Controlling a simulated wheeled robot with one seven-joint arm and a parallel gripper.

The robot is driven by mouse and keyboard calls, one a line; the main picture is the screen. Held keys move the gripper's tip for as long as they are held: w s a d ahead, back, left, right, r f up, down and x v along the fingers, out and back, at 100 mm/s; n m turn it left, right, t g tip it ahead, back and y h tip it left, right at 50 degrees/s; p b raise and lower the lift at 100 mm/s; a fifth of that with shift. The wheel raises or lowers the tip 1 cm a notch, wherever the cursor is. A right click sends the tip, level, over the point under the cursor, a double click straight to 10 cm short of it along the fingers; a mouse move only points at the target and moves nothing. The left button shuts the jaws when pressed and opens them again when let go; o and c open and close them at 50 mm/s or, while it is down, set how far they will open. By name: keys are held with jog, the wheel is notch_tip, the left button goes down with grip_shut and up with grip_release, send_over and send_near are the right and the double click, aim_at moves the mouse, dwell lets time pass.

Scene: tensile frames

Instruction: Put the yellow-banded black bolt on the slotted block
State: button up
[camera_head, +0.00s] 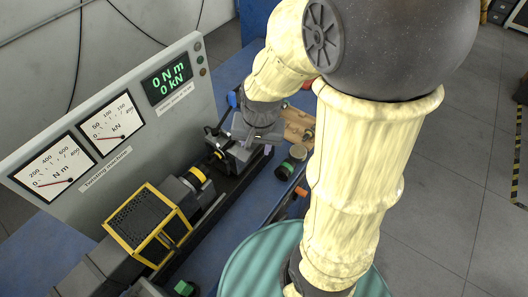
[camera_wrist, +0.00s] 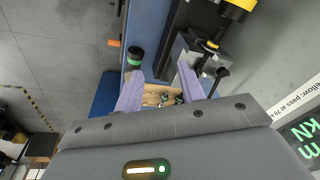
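My gripper (camera_wrist: 160,72) is open, its two purple fingers wide apart with nothing visibly held between them. A wooden block (camera_wrist: 153,93) with small dark and greenish pieces shows beyond and between the fingers; its slots cannot be made out. It also shows in the head view (camera_head: 298,121), right of my wrist. A black piece with a yellow band (camera_wrist: 210,45), seemingly the bolt, is at the machine's grey clamp block (camera_wrist: 184,47), just right of my right finger. In the head view the yellow-banded piece (camera_head: 217,155) is left of that clamp. My fingers are mostly hidden in the head view.
The twisting machine's panel (camera_head: 130,120) rises on the left, with a yellow-framed unit (camera_head: 148,222) in front. A round teal surface (camera_head: 255,262) is at the lower middle. Grey floor lies right.

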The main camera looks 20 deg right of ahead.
jog(key=s+n, duration=0.2)
jog(key=n, duration=0.1)
jog(key=d+n, duration=0.1)
jog(key=n, duration=0.1)
jog(key=shift+s+f, duration=0.2)
jog(key=shift+s, duration=0.2)
jog(key=shift+c, duration=0.2)
dwell(0.5)
